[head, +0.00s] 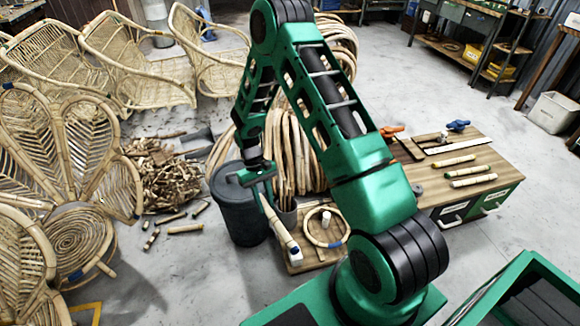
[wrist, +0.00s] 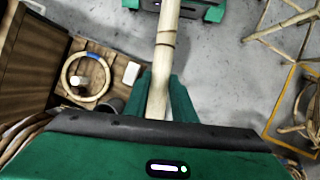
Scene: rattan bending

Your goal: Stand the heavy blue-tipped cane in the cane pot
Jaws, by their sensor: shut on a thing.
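My gripper (head: 260,178) is shut on a pale cane (head: 276,222) with its fingers around the shaft. The cane slants down to the right in the head view, and its lower end looks whitish with a small bluish mark. In the wrist view the cane (wrist: 165,50) runs up from between my fingers (wrist: 157,100) and shows brown bands; no blue tip is clear there. A small grey pot (head: 287,217) stands just behind the cane, partly hidden by it; I cannot tell for sure that it is the cane pot. The cane looks to be outside it.
A dark bin (head: 238,212) stands left of the pot. A wooden board (head: 310,258) holds a cane ring (head: 326,228). Several short canes (head: 467,170) lie on the bench (head: 430,185) at right. Rattan chairs (head: 130,65) and a scrap pile (head: 160,175) fill the left.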

